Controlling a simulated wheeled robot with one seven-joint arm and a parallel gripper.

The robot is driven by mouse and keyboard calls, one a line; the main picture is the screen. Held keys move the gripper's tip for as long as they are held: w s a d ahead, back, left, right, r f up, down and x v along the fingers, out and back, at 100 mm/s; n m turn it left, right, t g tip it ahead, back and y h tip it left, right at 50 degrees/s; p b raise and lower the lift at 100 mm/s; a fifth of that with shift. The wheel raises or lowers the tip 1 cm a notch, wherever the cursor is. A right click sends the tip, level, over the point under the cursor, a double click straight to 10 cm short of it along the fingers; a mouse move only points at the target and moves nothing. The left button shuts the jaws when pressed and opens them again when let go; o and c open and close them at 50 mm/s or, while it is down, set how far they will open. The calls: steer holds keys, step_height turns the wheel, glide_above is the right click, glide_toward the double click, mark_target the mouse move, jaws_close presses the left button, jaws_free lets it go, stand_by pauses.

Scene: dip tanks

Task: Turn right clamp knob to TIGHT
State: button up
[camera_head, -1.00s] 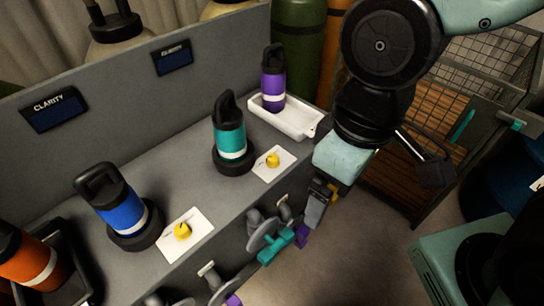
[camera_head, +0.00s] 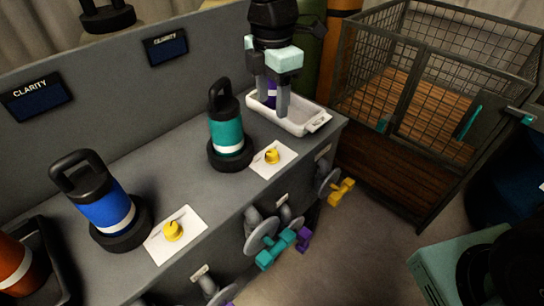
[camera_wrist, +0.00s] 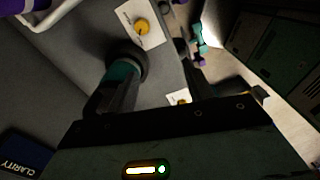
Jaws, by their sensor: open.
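The right clamp knob (camera_head: 271,156) is small and yellow. It sits on a white card (camera_head: 287,163) on the grey bench, right of the teal canister (camera_head: 226,132) in its black clamp ring. The wrist view shows this knob (camera_wrist: 142,27) near the top. A dark pointer line shows on its card; its lettering is too small to read. My gripper (camera_head: 273,108) is open, fingers pointing down, above and behind the knob and apart from it. It hangs over the white tray, partly hiding the purple canister (camera_head: 270,95).
The white tray (camera_head: 310,124) is at the bench's right end. A second yellow knob (camera_head: 173,230) lies beside the blue canister (camera_head: 100,205). Teal (camera_head: 275,250) and yellow (camera_head: 341,191) valve handles project below the bench edge. A wire cage (camera_head: 440,90) stands to the right.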

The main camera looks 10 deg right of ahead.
mark_target(272, 152)
steer(key=w+d+f+n, duration=0.1)
steer(key=w+f+n, duration=0.15)
steer(key=w, duration=0.25)
steer(key=f, duration=1.1)
steer(key=f+b, duration=0.1)
steer(key=f, duration=0.4)
steer(key=shift+s+f, duration=0.15)
steer(key=shift+s, duration=0.1)
steer(key=c, duration=1)
